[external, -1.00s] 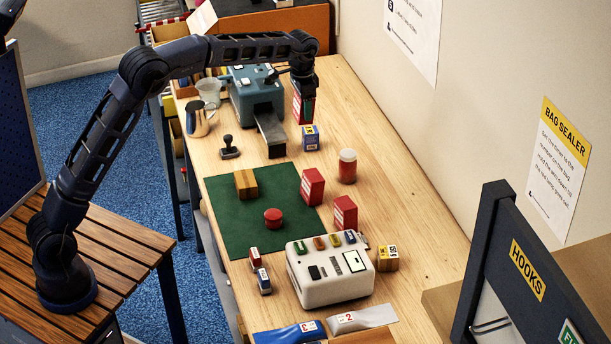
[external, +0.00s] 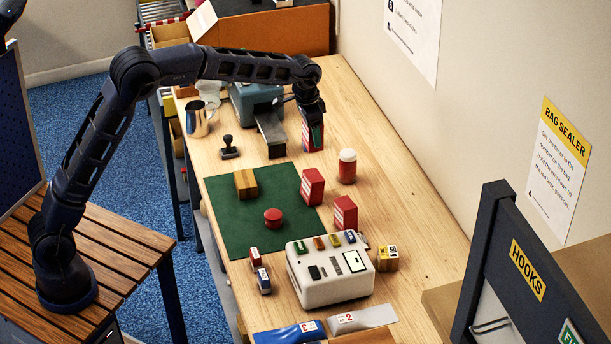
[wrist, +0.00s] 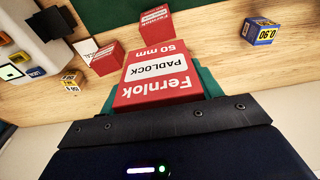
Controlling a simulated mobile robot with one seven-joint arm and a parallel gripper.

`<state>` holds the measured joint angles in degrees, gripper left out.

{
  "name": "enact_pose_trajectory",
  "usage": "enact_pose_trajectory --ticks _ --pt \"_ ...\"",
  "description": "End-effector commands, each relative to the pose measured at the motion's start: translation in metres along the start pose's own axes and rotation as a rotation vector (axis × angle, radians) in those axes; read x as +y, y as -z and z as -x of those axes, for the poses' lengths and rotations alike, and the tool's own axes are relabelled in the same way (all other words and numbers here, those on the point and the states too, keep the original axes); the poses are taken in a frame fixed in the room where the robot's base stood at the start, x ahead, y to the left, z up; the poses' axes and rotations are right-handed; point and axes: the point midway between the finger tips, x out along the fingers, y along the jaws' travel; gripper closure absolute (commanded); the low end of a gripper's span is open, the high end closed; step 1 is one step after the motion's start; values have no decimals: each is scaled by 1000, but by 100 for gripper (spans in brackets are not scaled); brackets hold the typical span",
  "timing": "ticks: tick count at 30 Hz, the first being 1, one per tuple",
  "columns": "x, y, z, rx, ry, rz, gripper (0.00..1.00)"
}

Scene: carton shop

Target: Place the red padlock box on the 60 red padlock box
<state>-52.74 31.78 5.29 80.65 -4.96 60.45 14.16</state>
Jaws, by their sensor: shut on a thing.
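My gripper (external: 313,128) is shut on a red padlock box (wrist: 160,75) and holds it over the far part of the table. In the wrist view its label reads Fernlok Padlock 50 mm, with teal fingers on both sides. Two other red padlock boxes stand upright on the table, one (external: 312,188) at the green mat's right edge and one (external: 344,213) nearer the white machine. Both also show in the wrist view, one (wrist: 156,22) at the top and one (wrist: 107,60) at left. Their sizes are too small to read, so I cannot tell which is the 60.
The green mat (external: 240,222) holds a wooden block (external: 246,183) and a red round object (external: 273,218).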

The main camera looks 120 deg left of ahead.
Motion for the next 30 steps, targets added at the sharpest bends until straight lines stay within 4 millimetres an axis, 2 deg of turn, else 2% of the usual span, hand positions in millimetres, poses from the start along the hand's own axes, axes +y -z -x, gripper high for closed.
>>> enact_pose_trajectory --ticks 3,9,16,24,30 --pt "0 -4 -26 -4 -1 0 65" --pt "0 -7 -52 -1 0 -1 65" --pt "0 -8 -64 -2 -1 -1 65" --pt "0 -13 -97 -2 0 -1 65" --pt "0 -13 -99 0 0 -1 65"
